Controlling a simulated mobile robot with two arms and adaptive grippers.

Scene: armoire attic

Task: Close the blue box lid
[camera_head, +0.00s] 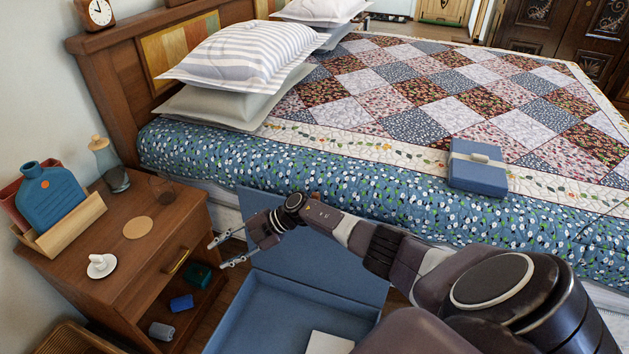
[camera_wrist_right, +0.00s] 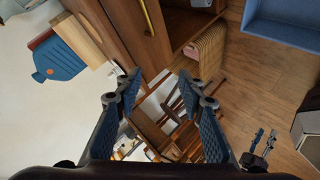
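The blue box (camera_head: 250,322) stands open on the floor between the nightstand and the bed. Its lid (camera_head: 330,270) stands raised along the side toward the bed. Part of the box also shows in the right wrist view (camera_wrist_right: 285,25). My right arm hides part of the lid.
The bed (camera_head: 370,195) bounds the back. A white item (camera_head: 328,343) lies inside the box.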

